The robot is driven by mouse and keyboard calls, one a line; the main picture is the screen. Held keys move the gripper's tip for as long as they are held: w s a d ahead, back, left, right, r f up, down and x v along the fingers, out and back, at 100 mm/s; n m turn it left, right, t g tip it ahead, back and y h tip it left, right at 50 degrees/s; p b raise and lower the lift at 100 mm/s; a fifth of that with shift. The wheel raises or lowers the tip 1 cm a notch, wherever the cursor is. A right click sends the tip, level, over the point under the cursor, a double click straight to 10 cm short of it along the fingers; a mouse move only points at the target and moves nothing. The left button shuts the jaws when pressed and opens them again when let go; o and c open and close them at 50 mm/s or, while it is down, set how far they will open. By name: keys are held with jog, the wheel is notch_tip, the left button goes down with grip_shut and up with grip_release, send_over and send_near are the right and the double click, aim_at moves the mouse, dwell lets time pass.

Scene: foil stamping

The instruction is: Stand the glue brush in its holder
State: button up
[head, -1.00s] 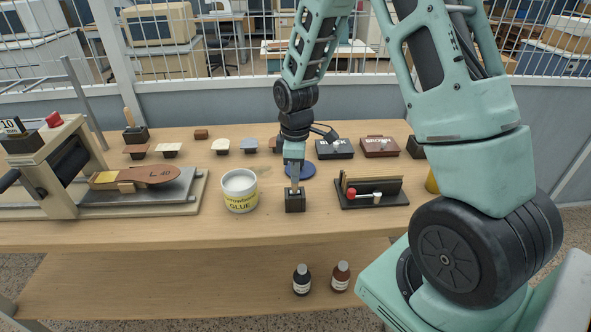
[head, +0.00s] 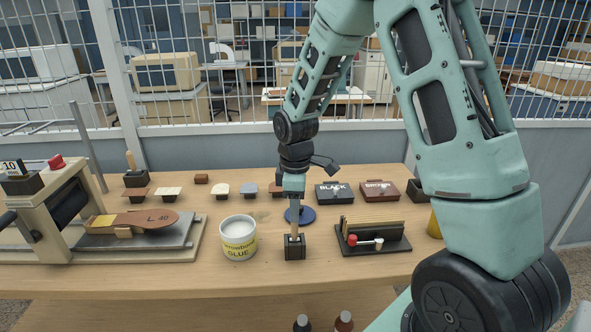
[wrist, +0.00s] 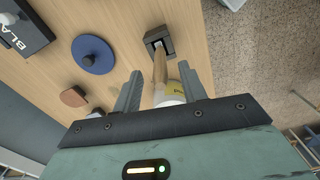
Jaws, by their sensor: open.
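The glue brush (head: 295,222) stands upright in its small black holder (head: 295,250), near the front of the bench, with its pale wooden handle pointing up. My gripper (head: 294,190) is just above the handle. In the wrist view, my gripper (wrist: 160,92) is open, and the handle (wrist: 159,68) shows between its spread fingers with a gap on both sides. The holder (wrist: 158,38) shows beyond the fingertips. The brush's lower end is hidden inside the holder. The white glue pot (head: 238,240) with a yellow label stands left of the holder.
A stamping press (head: 55,215) with a brown sole piece fills the left. A black rack (head: 374,240) with a red-ended tool stands to the right. A blue disc (head: 304,214), a black box (head: 335,194) and a brown box (head: 380,192) lie behind. Bottles stand below.

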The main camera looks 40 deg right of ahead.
notch_tip(320, 180, up, 14)
jog(key=b, duration=0.1)
jog(key=shift+f, duration=0.2)
dwell(0.5)
